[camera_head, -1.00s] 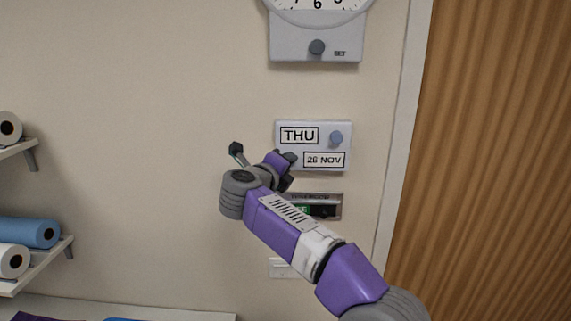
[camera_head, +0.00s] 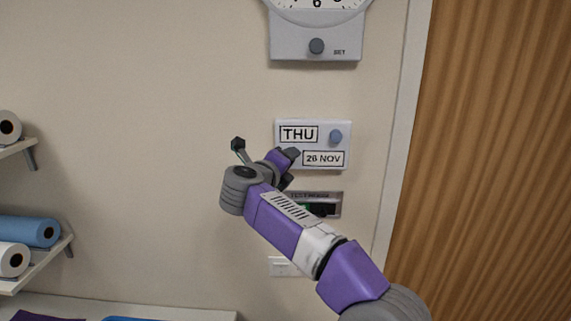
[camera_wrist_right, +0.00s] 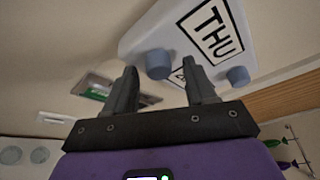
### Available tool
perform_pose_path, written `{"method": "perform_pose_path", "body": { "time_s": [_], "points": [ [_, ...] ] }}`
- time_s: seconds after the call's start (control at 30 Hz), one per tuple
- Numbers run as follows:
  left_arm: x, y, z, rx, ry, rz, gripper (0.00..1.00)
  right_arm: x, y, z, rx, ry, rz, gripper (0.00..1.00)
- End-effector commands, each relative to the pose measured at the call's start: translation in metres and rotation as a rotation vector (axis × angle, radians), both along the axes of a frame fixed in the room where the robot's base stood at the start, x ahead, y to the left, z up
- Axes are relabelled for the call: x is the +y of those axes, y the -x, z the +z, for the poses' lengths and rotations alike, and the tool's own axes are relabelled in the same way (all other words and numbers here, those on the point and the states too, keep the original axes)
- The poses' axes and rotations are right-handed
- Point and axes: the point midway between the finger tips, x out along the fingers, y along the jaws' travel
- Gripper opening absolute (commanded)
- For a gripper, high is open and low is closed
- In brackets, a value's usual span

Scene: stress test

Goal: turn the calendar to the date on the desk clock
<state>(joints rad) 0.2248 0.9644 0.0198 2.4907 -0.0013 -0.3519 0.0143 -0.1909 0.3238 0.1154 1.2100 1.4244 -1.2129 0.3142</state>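The calendar (camera_head: 313,146) is a white box on the wall. It shows THU at top left with a blue-grey knob (camera_head: 336,136) beside it, and a lower date window (camera_head: 323,158) reading 26 or 28 NOV, too small to be sure. In the right wrist view a second knob (camera_wrist_right: 158,63) sits left of the date window, hidden by my gripper in the head view. My right gripper (camera_wrist_right: 163,75) is open in front of the calendar's lower left, its fingers to either side of this knob in the picture. Contact cannot be told. No desk clock shows. My left gripper is out of view.
A wall clock (camera_head: 316,30), cut off by the top edge, has a knob marked SET. A small panel with a green display (camera_head: 330,209) and a switch plate (camera_head: 279,266) are below the calendar. Shelves with rolls (camera_head: 28,231) stand left; a wooden door (camera_head: 490,160) is right.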

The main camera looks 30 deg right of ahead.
Motion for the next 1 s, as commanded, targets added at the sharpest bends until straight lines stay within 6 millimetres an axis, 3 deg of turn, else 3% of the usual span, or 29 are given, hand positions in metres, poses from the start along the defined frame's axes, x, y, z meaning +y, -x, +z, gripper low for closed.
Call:
{"method": "perform_pose_path", "body": {
  "time_s": [0.27,0.63,1.0],
  "points": [
    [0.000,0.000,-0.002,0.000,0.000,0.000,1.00,0.008,0.005,0.001,0.000,0.000,0.002,0.55],
    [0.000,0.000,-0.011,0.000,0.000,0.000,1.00,0.052,0.040,0.010,-0.002,0.000,0.003,0.55],
    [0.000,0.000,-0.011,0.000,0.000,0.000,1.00,0.059,0.046,0.012,0.000,0.000,0.000,0.55]
  ]
}}
